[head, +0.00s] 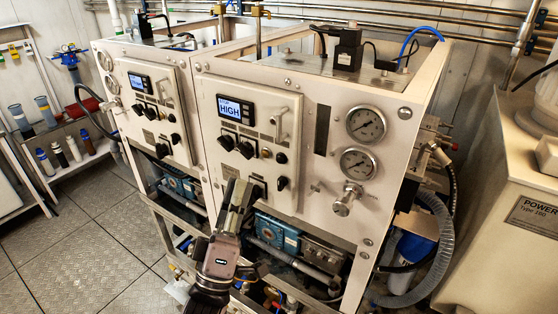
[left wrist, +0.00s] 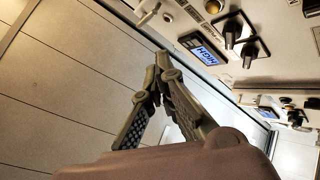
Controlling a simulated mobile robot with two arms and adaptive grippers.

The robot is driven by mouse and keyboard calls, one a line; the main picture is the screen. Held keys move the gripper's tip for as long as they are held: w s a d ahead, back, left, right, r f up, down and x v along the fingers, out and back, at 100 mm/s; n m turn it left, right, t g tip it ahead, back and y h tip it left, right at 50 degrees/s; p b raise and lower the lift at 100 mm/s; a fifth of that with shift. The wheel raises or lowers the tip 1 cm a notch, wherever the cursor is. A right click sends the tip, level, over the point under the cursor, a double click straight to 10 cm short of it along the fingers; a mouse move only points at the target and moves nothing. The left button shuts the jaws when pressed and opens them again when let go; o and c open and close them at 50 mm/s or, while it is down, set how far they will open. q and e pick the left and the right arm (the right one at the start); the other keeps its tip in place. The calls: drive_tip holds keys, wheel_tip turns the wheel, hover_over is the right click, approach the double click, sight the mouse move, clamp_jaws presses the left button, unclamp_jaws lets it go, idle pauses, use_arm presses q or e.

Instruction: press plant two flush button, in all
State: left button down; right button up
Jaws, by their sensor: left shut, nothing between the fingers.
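Two white watermaker plants stand side by side. The nearer, right-hand plant (head: 210,90) has a panel with a lit display (head: 235,108) reading "HIGH". Below it are two black knobs (head: 237,146), a small amber button (head: 266,153) and a small black control (head: 281,158). I cannot read which is the flush button. My left gripper (head: 240,186) is shut and empty, pointing up in front of this panel's lower edge. In the left wrist view its fingers (left wrist: 162,62) meet, with the display (left wrist: 203,49), black knobs (left wrist: 240,40) and an amber round button (left wrist: 213,6) beyond, apart from them.
The left-hand plant (head: 126,66) has a similar panel and lit display (head: 139,82). Two gauges (head: 362,145) and a metal valve knob (head: 345,199) stick out at right. Blue pumps and pipes (head: 280,236) sit below the panel. The tiled floor (head: 95,235) at left is clear.

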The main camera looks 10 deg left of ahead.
sight(281, 159)
use_arm(q)
drive_tip(key=w+d+b, duration=0.1)
drive_tip(key=w+d, duration=0.1)
drive_tip(key=w, duration=0.5)
drive_tip(key=shift+d, duration=0.35)
drive_tip(key=shift+w, duration=0.15)
idle(1.0)
drive_tip(key=shift+w+d+b, duration=0.15)
drive_tip(key=shift+w+b, duration=0.15)
drive_tip(key=shift+w, duration=0.05)
drive_tip(key=shift+w+d, duration=0.15)
drive_tip(key=shift+w, duration=0.2)
idle(0.6)
drive_tip(key=shift+s, duration=0.15)
drive_tip(key=shift+s+a, duration=0.3)
drive_tip(key=shift+s, duration=0.4)
